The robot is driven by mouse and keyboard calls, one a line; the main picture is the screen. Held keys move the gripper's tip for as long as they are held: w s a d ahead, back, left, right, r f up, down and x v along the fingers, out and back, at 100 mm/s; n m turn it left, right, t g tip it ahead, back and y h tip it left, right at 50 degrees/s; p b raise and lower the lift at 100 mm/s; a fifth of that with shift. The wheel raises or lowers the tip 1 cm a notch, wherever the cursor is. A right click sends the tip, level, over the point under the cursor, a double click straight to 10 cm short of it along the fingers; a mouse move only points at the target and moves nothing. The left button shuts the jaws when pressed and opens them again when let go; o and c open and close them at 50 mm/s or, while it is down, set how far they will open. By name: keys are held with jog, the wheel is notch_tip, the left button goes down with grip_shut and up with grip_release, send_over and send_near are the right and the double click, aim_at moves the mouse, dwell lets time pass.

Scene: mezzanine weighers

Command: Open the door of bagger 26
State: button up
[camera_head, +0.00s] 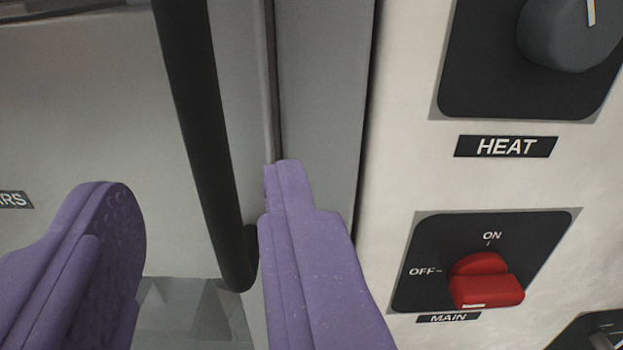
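A black bar handle (200,130) runs down the right edge of a grey door panel (80,120). Its lower end is near the right finger of my gripper (205,215). My gripper has two purple fingers, spread wide apart. The handle's lower part lies between them in the picture, closer to the right finger. I cannot tell whether the right finger touches the handle. The left finger is well clear of it. No number for the bagger is readable here.
A white control panel (400,180) stands at right. It has a dark HEAT knob (565,35) above and a red MAIN switch (485,282) below, on a black plate marked ON and OFF. A partly cut label (14,200) ending in "RS" is at left.

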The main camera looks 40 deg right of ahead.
aim_at(206, 157)
jog(key=b+x, duration=0.1)
jog(key=x, duration=0.5)
grip_shut()
